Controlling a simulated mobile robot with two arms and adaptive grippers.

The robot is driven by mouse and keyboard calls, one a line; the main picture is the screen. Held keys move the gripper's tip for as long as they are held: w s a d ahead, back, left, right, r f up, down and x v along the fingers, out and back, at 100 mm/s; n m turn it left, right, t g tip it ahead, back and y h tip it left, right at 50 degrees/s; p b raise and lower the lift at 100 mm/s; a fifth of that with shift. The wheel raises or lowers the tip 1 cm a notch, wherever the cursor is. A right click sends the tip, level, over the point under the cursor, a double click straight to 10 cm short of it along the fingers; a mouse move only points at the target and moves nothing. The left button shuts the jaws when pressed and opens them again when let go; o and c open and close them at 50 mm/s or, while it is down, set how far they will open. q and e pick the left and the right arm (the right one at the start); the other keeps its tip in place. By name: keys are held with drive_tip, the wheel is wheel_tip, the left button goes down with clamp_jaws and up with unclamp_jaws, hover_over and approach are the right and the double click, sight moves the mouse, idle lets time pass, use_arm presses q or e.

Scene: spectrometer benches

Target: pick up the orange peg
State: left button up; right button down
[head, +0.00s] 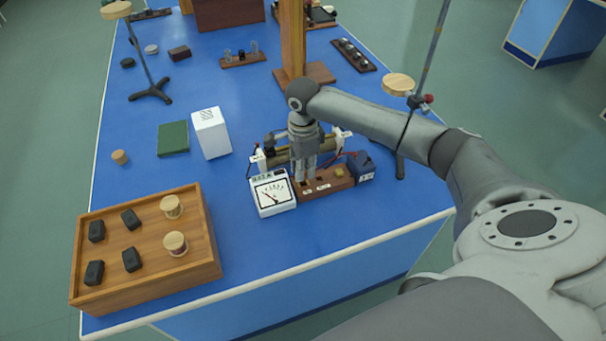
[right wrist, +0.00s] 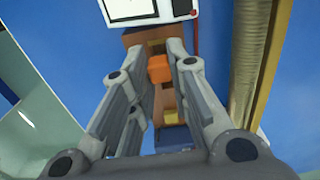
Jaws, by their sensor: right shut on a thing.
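The orange peg (right wrist: 159,70) shows in the right wrist view between the fingertips of my right gripper (right wrist: 160,60). The gripper is shut on it. In the head view my right gripper (head: 306,176) points down at the wooden base (head: 323,186), and its fingers hide the peg. I cannot tell whether the peg is still in the base or just above it. A yellow block (head: 341,173) sits on the base to the right of the gripper. My left gripper is not in view.
A white meter (head: 272,194) stands close left of the gripper, and a dark box (head: 362,166) close right. A brass tube (right wrist: 258,60) lies beside the gripper. A wooden tray (head: 160,282) with black blocks and spools is at front left. A stand (head: 401,160) rises at right.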

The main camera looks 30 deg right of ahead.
drive_tip(key=s+a+r+p, duration=0.5)
drive_tip(key=s+r, duration=0.7)
drive_tip(key=s, duration=0.1)
drive_tip(key=shift+r, duration=0.35)
idle(0.8)
